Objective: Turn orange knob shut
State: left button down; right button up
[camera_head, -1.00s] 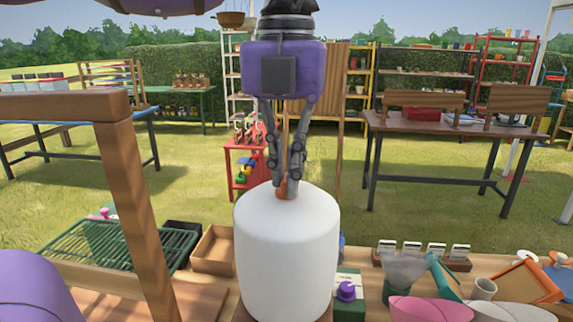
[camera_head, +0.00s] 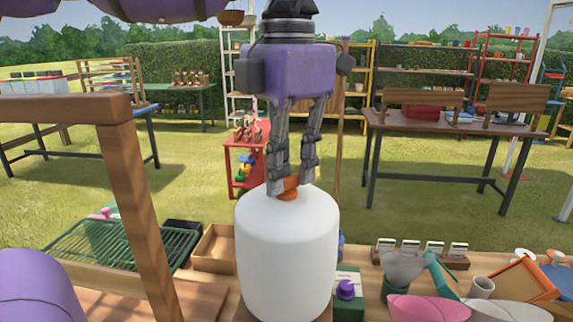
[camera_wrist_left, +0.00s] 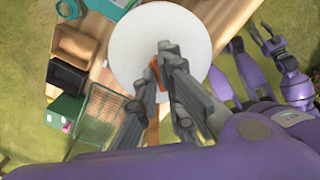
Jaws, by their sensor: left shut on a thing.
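The orange knob (camera_head: 287,194) sits on top of a large white rounded tank (camera_head: 287,255). My left gripper (camera_head: 286,186) comes down from above and is shut on the knob, with its fingers on either side of it. In the left wrist view the knob (camera_wrist_left: 155,72) shows as a narrow orange piece between the fingers, above the white tank top (camera_wrist_left: 128,62). The fingers cover part of the knob.
The tank stands on a wooden table. A green wire rack (camera_head: 105,247) and an open wooden box (camera_head: 214,250) are to its left. A wooden post (camera_head: 145,210) rises at left.

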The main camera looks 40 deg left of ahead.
aim_at(286, 177)
pick_arm(q)
jog(key=m, duration=0.4)
jog(key=shift+m, duration=0.3)
jog(key=m, duration=0.4)
dwell(0.3)
jog(key=c, duration=1.9)
grip_release()
jog(key=shift+o, duration=0.2)
jog(key=shift+r, duration=0.1)
notch_tip(286, 177, up, 12)
